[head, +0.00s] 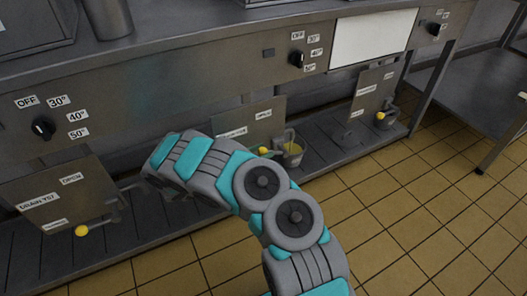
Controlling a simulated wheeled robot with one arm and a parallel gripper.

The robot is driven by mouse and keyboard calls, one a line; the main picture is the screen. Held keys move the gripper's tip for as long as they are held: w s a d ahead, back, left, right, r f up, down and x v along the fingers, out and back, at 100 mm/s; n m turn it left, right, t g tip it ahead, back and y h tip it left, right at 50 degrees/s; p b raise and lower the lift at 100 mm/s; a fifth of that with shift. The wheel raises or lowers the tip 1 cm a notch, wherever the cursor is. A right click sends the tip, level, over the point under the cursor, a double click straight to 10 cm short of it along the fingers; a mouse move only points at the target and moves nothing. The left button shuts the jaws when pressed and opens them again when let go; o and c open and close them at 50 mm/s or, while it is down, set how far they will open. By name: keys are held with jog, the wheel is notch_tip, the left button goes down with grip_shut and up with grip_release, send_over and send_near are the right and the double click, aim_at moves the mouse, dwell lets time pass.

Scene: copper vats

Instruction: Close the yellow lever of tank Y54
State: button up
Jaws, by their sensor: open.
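A yellow lever knob (81,231) sticks out at the lower left, below a metal plate (70,195) with a drain label. The label seems to read Y57 or Y54; I cannot tell which. A second yellow knob (264,150) shows at a middle plate (262,118), partly behind my arm. A third yellow knob (380,115) is at the right plate (374,92). The labels on these two plates are too small to read. My gripper (130,190) is partly hidden by my wrist, right of the left plate and apart from the left yellow knob.
A steel counter front with black dials (43,128) runs above the plates. A grey jug (291,150) stands on the slatted lower shelf (335,143) by the middle knob. The yellow tiled floor (400,220) is clear. A steel table (470,95) stands at right.

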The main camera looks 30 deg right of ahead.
jog(key=shift+w+d, duration=0.1)
jog(key=shift+d, duration=0.5)
grip_shut()
dwell(1.1)
